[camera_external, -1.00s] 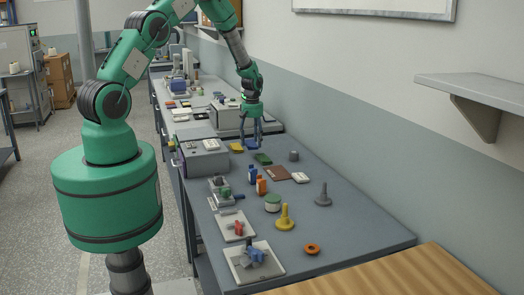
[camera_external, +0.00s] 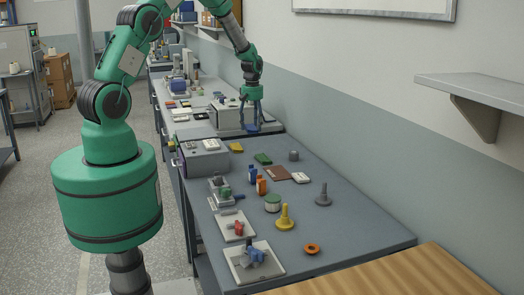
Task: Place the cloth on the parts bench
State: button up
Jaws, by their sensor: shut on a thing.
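A small blue piece (camera_external: 252,128), which looks like a folded cloth, is between the fingertips of my gripper (camera_external: 251,122). My gripper points down and is shut on it. The cloth seems to be held a little above the back right of the near grey bench (camera_external: 350,215), in front of a grey box-shaped unit. The exact height above the surface is hard to tell. I cannot tell from the picture which of the benches is the parts bench.
A yellow piece (camera_external: 236,147), a green piece (camera_external: 263,158) and a brown board (camera_external: 277,173) lie on the near bench. A yellow spindle (camera_external: 285,218), an orange ring (camera_external: 312,248) and trays (camera_external: 255,262) stand nearer. A grey box (camera_external: 203,158) is at left.

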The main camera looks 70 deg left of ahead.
jog(key=s+a+m+p, duration=0.1)
jog(key=s+a+m, duration=0.8)
jog(key=s+a, duration=0.8)
jog(key=s+a+f+m, duration=0.1)
jog(key=s+a+m, duration=0.1)
jog(key=s+a, duration=0.2)
jog(key=s+a+f+m+p, duration=0.1)
jog(key=s+a+m, duration=0.2)
jog(key=s+a, duration=0.2)
jog(key=s+a+f+m, duration=0.1)
jog(key=s+a+m, duration=0.2)
jog(key=s, duration=0.3)
jog(key=shift+a+f, duration=0.2)
jog(key=shift+a, duration=0.7)
jog(key=shift+f, duration=0.65)
jog(key=shift+a, duration=0.1)
jog(key=w+a, duration=0.2)
jog(key=a, duration=0.2)
jog(key=w+a+f+p, duration=0.1)
jog(key=w+a, duration=0.1)
jog(key=a, duration=0.3)
jog(key=w+a+p, duration=0.1)
jog(key=w+a, duration=0.1)
jog(key=a, duration=0.2)
jog(key=shift+w+a+f, duration=0.15)
jog(key=shift+a+f, duration=0.15)
jog(key=shift+a, duration=0.1)
